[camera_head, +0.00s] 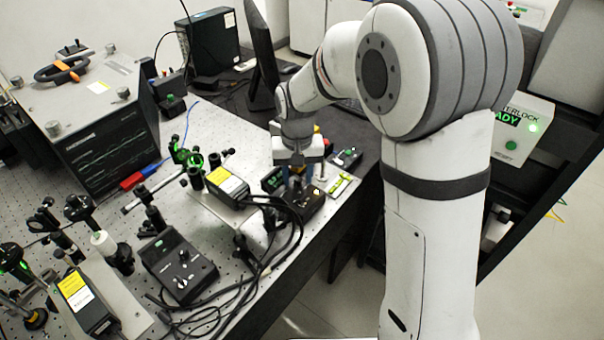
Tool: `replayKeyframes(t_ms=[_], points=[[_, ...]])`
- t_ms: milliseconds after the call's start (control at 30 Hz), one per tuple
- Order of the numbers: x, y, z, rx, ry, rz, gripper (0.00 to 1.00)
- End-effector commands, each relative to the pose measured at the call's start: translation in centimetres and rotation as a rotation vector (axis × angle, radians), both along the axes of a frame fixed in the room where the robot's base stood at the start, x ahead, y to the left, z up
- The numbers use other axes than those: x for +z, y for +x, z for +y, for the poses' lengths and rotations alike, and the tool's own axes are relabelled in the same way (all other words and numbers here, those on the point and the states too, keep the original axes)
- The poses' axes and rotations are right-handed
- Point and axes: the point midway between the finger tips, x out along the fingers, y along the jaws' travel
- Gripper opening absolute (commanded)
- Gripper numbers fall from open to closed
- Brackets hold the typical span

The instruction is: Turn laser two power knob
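My gripper (297,177) points down over a small black control box (311,206) near the right edge of the optical bench. Its fingertips are small here and sit at or just above the top of this box. The gripper hides the part of the box beneath it, so I cannot see whether a knob is between the fingers. A second black control box (172,262) with small knobs lies farther left and nearer, clear of the gripper. I cannot read which box belongs to laser two.
Black laser heads with yellow labels stand beside the boxes, one (228,186) near the gripper and one (84,300) at lower left. Loose black cables (262,262) run between them. Optic mounts crowd the left. A large black instrument (95,125) stands at the back left.

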Motion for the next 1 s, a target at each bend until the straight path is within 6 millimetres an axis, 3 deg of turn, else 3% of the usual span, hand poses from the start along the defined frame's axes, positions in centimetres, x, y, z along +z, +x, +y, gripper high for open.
replayKeyframes(t_ms=[167, 600, 1000], points=[[0.01, -0.02, 0.02, 0.001, 0.000, 0.000, 0.37], [0.04, -0.04, 0.06, 0.001, 0.000, 0.000, 0.01], [0.03, -0.05, 0.09, 0.117, 0.000, 0.000, 0.00]])
